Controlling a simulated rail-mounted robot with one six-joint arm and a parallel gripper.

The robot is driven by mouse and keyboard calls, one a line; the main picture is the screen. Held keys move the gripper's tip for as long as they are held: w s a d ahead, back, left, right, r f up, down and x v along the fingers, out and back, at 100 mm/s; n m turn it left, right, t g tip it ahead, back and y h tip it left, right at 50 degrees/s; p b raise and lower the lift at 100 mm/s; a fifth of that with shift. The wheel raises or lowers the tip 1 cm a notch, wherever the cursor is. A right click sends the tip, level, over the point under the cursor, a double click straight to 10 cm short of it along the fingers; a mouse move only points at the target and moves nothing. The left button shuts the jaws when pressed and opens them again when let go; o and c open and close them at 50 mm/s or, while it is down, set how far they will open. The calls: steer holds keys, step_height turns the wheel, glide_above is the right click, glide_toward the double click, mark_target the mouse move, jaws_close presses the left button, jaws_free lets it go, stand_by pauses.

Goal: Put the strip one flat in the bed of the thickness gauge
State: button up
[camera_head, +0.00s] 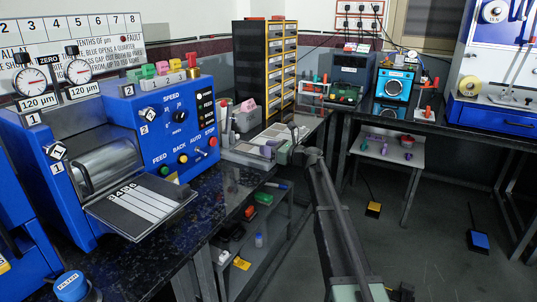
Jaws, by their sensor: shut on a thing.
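My gripper (272,150) is at the far end of my outstretched arm, over the bench just right of the blue machine. It is small in view and shut on a thin piece, which seems to be strip one; its outline is hard to make out. A low grey device (246,150) lies on the bench just left of my gripper and looks like the thickness gauge. Its bed is partly hidden by the gripper, and I cannot tell whether the strip touches it.
The blue roller machine (165,122) stands at left, with a striped plate (140,207) marked 3496 at its front. A yellow-edged drawer rack (272,65) stands behind my gripper. A lower shelf (255,232) holds small items.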

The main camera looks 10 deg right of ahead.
steer(key=o, duration=0.9)
